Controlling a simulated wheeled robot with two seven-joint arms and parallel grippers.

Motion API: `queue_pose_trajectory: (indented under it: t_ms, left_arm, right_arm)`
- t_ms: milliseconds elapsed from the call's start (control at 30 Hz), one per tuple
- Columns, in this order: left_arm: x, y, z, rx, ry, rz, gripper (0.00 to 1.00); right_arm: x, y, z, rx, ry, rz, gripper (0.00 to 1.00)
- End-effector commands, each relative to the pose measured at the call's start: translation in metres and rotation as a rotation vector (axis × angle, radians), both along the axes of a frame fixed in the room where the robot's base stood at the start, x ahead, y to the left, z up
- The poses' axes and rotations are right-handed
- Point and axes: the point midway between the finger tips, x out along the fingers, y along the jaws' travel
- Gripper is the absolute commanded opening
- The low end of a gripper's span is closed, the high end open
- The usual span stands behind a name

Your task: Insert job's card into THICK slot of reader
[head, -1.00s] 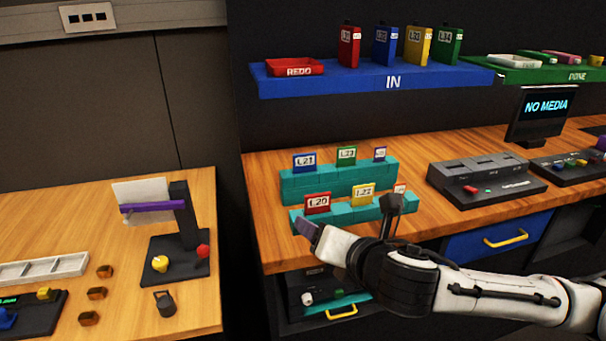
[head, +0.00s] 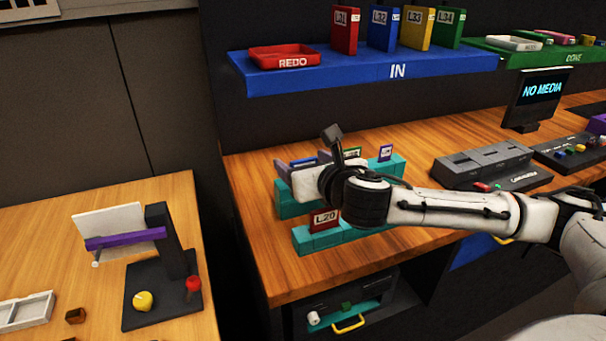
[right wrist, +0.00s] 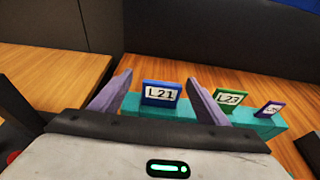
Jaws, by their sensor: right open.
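In the right wrist view my right gripper (right wrist: 158,98) is open, its two purple fingers on either side of the blue card L21 (right wrist: 161,93). It does not appear to touch the card. L21 stands upright in the teal rack (right wrist: 265,127), with the green card L23 (right wrist: 228,99) and a smaller purple-edged card (right wrist: 269,109) to its right. In the head view my right gripper (head: 298,162) covers most of L21. The red card L20 (head: 325,219) stands in the front teal rack. The grey reader (head: 484,164) is on the bench at the right; its slot widths cannot be told apart. My left gripper is out of view.
A monitor (head: 537,98) reading NO MEDIA stands behind the reader. The blue IN shelf (head: 350,72) holds a red REDO tray (head: 284,57) and several colored job cases. A green DONE shelf (head: 520,58) is to its right. Bare bench lies between racks and reader.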

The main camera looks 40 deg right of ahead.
Motion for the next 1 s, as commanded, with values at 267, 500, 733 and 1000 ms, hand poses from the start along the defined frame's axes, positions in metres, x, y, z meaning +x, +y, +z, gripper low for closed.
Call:
queue_pose_trajectory:
  t_ms: [267, 500, 733, 1000]
  left_arm:
    - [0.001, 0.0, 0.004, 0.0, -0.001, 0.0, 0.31]
    - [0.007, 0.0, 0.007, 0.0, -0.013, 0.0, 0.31]
    - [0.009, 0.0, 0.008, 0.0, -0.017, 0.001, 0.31]
    - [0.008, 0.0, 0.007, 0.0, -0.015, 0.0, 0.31]
  right_arm:
    - [0.035, -0.013, -0.012, 0.001, 0.0, -0.003, 0.69]
    - [0.044, -0.015, -0.016, 0.0, 0.0, -0.001, 0.69]
    - [0.044, -0.015, -0.016, 0.0, 0.001, -0.001, 0.5]
    - [0.044, -0.015, -0.015, 0.0, 0.0, -0.001, 0.23]
